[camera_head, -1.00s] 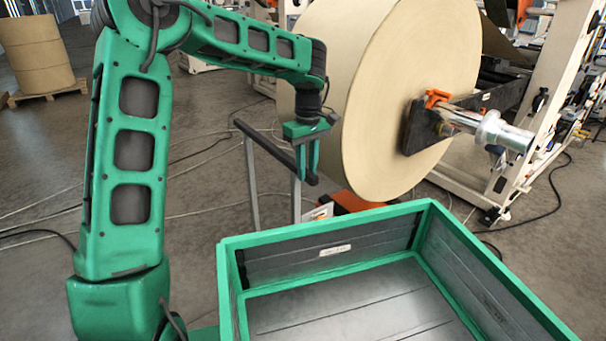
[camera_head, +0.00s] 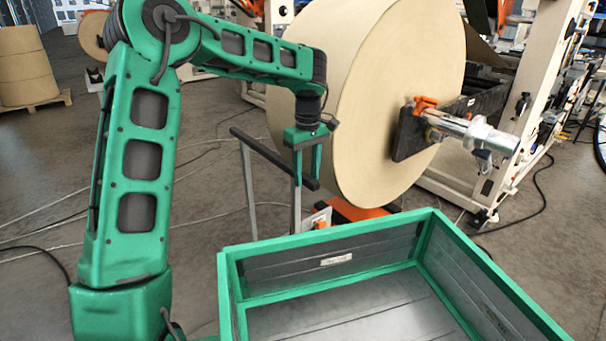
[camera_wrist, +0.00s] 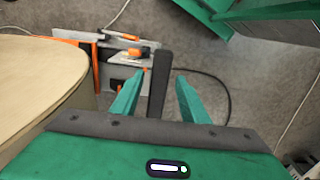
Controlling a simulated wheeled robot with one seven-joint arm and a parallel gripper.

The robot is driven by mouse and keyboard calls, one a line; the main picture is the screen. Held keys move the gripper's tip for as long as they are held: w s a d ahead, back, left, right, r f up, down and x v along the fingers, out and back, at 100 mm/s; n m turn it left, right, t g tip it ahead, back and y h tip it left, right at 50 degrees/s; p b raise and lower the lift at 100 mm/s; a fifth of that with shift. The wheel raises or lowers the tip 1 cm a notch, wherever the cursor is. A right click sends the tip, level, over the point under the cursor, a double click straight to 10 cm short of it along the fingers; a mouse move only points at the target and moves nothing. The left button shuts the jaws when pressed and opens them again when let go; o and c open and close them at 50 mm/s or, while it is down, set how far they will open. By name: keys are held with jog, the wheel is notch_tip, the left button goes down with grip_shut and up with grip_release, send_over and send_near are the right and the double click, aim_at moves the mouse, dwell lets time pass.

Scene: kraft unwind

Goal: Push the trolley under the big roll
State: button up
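The big roll (camera_head: 395,105) is a wide tan paper roll held on a metal shaft (camera_head: 475,131) in the machine. It also shows at the left of the wrist view (camera_wrist: 40,80). The trolley has a dark handle bar (camera_head: 268,155) on grey posts and an orange low part (camera_head: 352,209) beside and partly under the roll, where the roll hides some of it. My gripper (camera_head: 307,178) is at the right end of the handle bar. In the wrist view its fingers (camera_wrist: 161,88) are apart with the bar (camera_wrist: 162,75) between them and gaps on both sides.
My green-rimmed tray (camera_head: 335,242) fills the lower right. The white machine frame (camera_head: 520,120) stands right of the roll. Cables (camera_head: 120,187) lie on the floor at the left. Brown rolls on a pallet (camera_head: 36,103) stand at the far left.

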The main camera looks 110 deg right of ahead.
jog(key=shift+r, duration=0.1)
notch_tip(320, 180, up, 10)
jog(key=shift+r, duration=0.25)
jog(key=shift+w, duration=0.15)
dwell(0.6)
